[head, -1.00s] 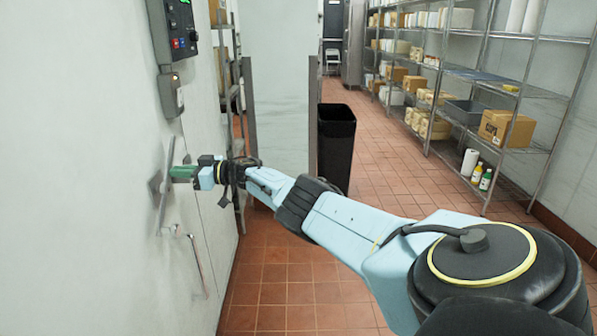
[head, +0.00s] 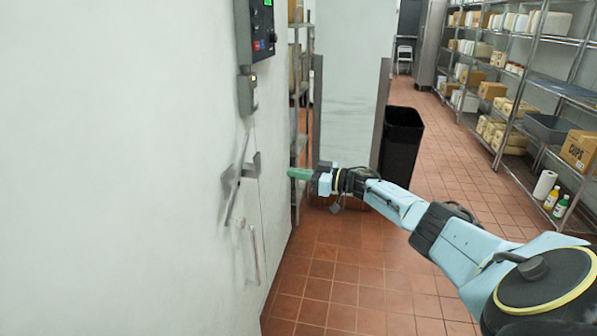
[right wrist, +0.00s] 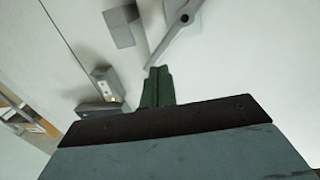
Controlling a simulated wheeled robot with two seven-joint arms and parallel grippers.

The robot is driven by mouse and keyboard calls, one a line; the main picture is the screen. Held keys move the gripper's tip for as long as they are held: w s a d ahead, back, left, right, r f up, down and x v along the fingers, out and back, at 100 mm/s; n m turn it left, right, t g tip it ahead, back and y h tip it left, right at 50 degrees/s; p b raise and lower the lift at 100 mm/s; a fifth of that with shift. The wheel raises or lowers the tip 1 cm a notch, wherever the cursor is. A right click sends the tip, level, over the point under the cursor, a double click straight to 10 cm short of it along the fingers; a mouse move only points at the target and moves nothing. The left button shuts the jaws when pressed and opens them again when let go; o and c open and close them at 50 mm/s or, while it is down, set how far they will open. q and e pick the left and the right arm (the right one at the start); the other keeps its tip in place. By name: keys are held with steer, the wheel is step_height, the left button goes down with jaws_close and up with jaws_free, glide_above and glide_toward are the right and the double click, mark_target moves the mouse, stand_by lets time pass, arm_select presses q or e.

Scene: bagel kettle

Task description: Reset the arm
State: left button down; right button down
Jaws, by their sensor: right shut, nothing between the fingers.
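My right arm reaches in from the lower right in the head view. Its right gripper (head: 299,173), with green fingers, is shut and empty. It points left at the white wall and stands clear of the metal door handle (head: 236,183). In the right wrist view, the green fingers (right wrist: 158,86) are together, with the handle lever (right wrist: 176,28) beyond them. My left arm and gripper are not in view.
A control panel (head: 262,32) hangs on the white wall above the handle. A black bin (head: 401,145) stands on the tiled floor beyond my arm. Metal shelves (head: 520,100) with boxes line the right wall. The red tiled aisle (head: 432,130) between is open.

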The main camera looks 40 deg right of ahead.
steer(key=shift+s+f, duration=0.1)
steer(key=shift+s, duration=0.1)
steer(key=s+a+f+m+g+h, duration=0.1)
steer(key=s+a+f+h, duration=0.3)
steer(key=f, duration=0.8)
steer(key=s+a+f+m+g+h, duration=0.1)
steer(key=s+a+f+m+g, duration=0.15)
steer(key=s+f, duration=0.7)
steer(key=s+a+f+m+g+h, duration=0.1)
steer(key=a+f+h, duration=0.25)
steer(key=f, duration=1.25)
steer(key=s+a+f+g, duration=0.35)
steer(key=s+f, duration=0.35)
steer(key=s, duration=0.3)
steer(key=s+a+f+g, duration=0.2)
steer(key=s+a+f, duration=0.3)
steer(key=s+f, duration=0.3)
steer(key=s+a+f+g, duration=0.1)
steer(key=s+a, duration=0.2)
steer(key=s, duration=0.4)
steer(key=s+a+f+n+g, duration=0.1)
steer(key=s+a, duration=0.3)
steer(key=s, duration=0.4)
steer(key=s+a+f+g, duration=0.1)
steer(key=s+a+g, duration=0.2)
steer(key=s, duration=0.4)
steer(key=shift+s+a+f, duration=0.3)
steer(key=shift+s+f, duration=0.05)
steer(key=shift+f, duration=0.05)
steer(key=shift+n, duration=0.25)
